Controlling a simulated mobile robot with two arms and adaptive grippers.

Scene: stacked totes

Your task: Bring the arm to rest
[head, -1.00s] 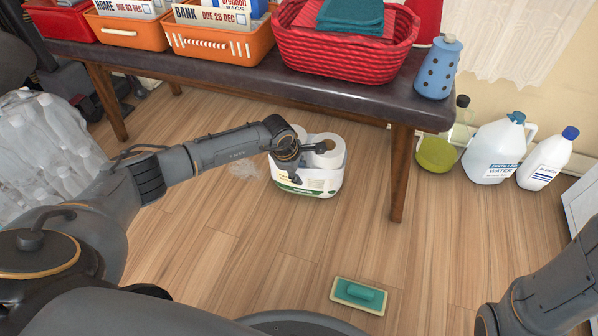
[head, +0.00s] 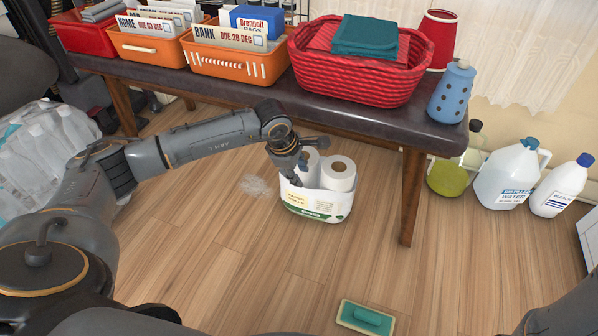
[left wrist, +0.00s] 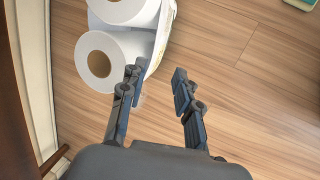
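My left arm (head: 205,140) reaches in from the left in the head view. The white rolls (left wrist: 112,60) lie beside and beyond the left finger; I cannot tell whether that finger touches the pack. Part of my right arm (head: 565,312) shows at the bottom right of the head view; its gripper is out of frame.
A dark bench (head: 270,90) stands above and behind the pack, its leg (head: 411,195) to the right. It carries orange bins (head: 235,62), a red basket (head: 350,78) and a blue bottle (head: 452,95). Jugs (head: 508,175) stand at right. A green scrubber (head: 365,318) lies in front on open floor.

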